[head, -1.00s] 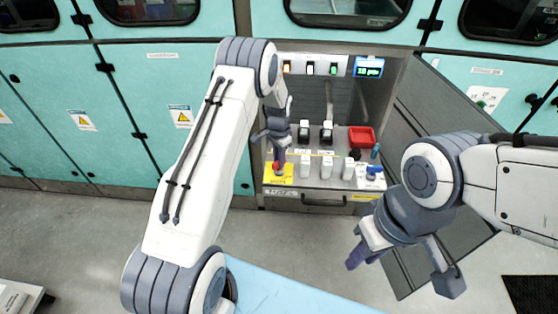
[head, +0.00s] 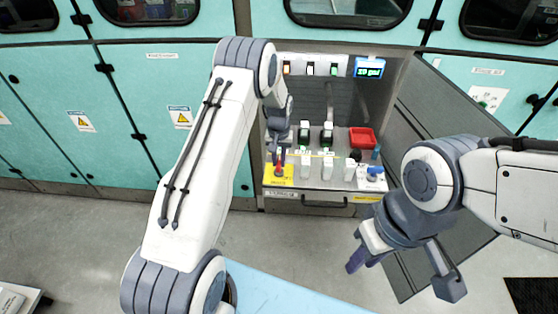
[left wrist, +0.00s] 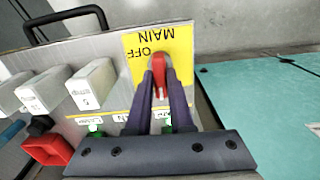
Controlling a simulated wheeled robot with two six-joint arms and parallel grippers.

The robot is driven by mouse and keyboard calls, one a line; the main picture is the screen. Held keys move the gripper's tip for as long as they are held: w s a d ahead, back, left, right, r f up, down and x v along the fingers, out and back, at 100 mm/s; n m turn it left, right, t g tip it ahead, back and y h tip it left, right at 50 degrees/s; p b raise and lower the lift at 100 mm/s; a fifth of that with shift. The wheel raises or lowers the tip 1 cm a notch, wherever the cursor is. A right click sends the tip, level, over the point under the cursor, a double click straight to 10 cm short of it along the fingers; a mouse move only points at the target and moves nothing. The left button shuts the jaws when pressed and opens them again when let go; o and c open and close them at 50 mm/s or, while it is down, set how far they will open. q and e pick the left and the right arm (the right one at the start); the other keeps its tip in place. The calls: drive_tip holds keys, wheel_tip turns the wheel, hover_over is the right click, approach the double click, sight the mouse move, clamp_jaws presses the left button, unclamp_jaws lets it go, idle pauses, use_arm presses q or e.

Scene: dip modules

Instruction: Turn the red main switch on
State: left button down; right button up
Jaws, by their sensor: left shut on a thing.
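The red main switch (left wrist: 159,79) is a red handle on a yellow plate (left wrist: 178,40) marked MAIN and OFF, at the left end of the panel's ledge. It also shows in the head view (head: 279,168). My left gripper (head: 279,152) reaches it from above. In the left wrist view, its two fingers (left wrist: 161,88) are shut on the red handle, one on each side. The handle lies along the picture's vertical there, and part of the plate is hidden by the fingers. My right gripper (head: 404,268) is open and empty, in front of the cabinet, away from the switch.
White switches (head: 327,166) stand in a row right of the main switch, close to the left fingers. Behind are black-and-green switches (head: 304,134) and a red bin (head: 361,137). A blue-handled valve (head: 375,171) is at the right end. An open grey door (head: 440,150) stands at right.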

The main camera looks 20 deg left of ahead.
sight(279, 162)
use_arm(q)
drive_tip(key=shift+n, duration=0.3)
idle(0.4)
drive_tip(key=c, duration=0.8)
unclamp_jaws()
wheel_tip(279, 162, up, 10)
drive_tip(key=shift+r+b, duration=0.25)
drive_tip(key=shift+b, duration=0.2)
